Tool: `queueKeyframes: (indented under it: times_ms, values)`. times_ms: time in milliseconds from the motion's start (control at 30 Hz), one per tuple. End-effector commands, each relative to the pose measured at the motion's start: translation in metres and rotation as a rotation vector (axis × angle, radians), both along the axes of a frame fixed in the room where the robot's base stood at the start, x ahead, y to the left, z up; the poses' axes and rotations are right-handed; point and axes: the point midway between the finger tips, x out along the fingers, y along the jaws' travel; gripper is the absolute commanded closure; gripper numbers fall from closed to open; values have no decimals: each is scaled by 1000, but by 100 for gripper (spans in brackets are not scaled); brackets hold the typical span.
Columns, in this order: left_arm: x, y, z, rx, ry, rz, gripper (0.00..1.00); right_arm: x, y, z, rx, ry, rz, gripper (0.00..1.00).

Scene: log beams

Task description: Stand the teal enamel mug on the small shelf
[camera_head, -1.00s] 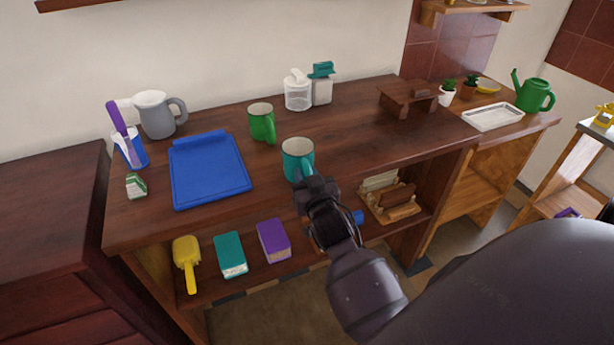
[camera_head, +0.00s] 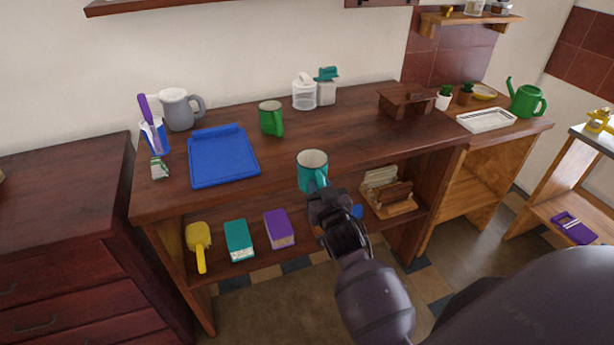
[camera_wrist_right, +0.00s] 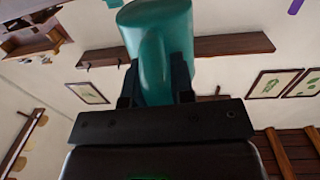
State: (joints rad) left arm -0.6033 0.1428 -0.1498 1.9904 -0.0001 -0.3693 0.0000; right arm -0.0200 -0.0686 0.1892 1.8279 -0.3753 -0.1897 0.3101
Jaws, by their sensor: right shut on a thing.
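The teal mug (camera_head: 312,168) is upright, with its open top and pale inside showing in the head view, at the counter's front edge. My right gripper (camera_head: 318,190) is shut on the near side of the mug, around its handle. In the right wrist view the mug (camera_wrist_right: 158,35) is between the two fingers (camera_wrist_right: 155,88). I cannot tell whether its base clears the counter. A small wooden shelf (camera_head: 470,20) is on the wall at the upper right, with small items on it. My left gripper is not in view.
On the counter (camera_head: 370,150) are a green mug (camera_head: 271,119), a blue tray (camera_head: 222,158), a grey jug (camera_head: 178,108), white canisters (camera_head: 304,95) and a low wooden stand (camera_head: 405,101). A white tray (camera_head: 486,120) and green watering can (camera_head: 527,101) are at right. The counter's middle right is clear.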

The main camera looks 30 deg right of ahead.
Motion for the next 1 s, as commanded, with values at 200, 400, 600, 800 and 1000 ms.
queueKeyframes:
  times_ms: [200, 400, 600, 800, 1000]
  values:
    - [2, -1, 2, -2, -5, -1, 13, 0, 18, 25, -25, -2, 28, 100]
    - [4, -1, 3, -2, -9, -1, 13, -25, 76, 63, -30, -25, 147, 100]
    - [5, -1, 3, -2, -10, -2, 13, -60, 124, 78, -2, -31, 255, 100]
    - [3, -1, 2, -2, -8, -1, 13, -72, 132, 67, 3, -5, 272, 100]
    - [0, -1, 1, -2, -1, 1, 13, -73, 131, 66, 5, -2, 270, 100]
